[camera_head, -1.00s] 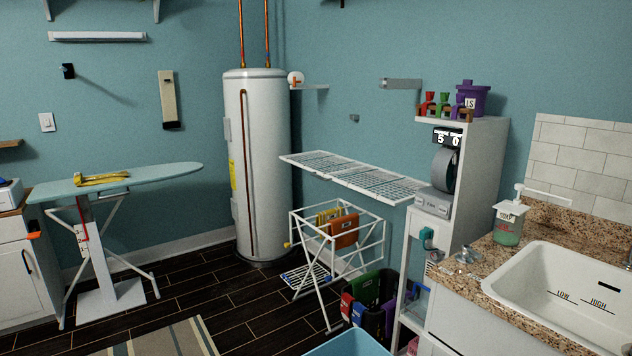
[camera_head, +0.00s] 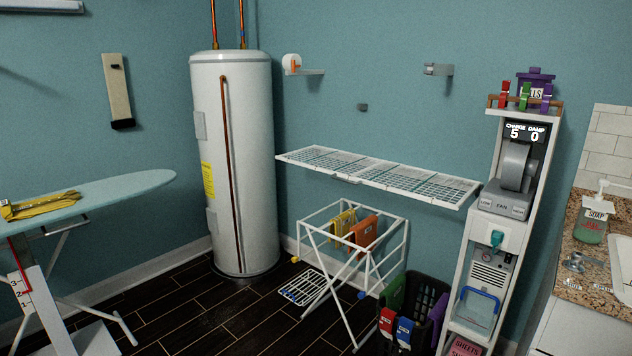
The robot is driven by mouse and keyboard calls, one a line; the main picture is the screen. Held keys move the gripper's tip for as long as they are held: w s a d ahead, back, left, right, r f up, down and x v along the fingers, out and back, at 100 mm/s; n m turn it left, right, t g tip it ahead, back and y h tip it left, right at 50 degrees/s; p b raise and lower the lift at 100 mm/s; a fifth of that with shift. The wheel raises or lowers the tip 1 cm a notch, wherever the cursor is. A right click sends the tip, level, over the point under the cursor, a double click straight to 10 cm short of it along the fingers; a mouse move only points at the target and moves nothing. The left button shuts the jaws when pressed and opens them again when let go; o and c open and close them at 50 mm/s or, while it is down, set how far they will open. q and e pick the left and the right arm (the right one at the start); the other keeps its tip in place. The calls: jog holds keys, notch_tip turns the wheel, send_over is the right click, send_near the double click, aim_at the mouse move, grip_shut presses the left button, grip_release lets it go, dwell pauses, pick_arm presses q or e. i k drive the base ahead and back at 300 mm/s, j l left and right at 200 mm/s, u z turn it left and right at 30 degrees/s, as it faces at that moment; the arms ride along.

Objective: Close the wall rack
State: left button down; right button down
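The white wall rack (camera_head: 375,178) is folded out level from the teal wall in the middle of the head view, with its grid shelf roughly horizontal. A small catch or handle shows at its front edge, left of the middle. Neither of my grippers shows in the head view, so their state and distance to the rack cannot be seen.
A white folding drying stand (camera_head: 345,260) with hanging cloths stands under the rack. A water heater (camera_head: 235,160) is to the left, a tall white shelf unit (camera_head: 500,220) to the right. An ironing board (camera_head: 110,190) is at far left.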

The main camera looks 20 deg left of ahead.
aim_at(334, 175)
jog(key=i+j+z, duration=0.1)
jog(key=j, duration=0.55)
jog(key=i+j+z, duration=0.1)
jog(key=j, duration=0.6)
jog(key=i+j+z, duration=0.15)
jog(key=j, duration=0.55)
jog(key=i+j+z, duration=0.25)
jog(key=i+j, duration=0.45)
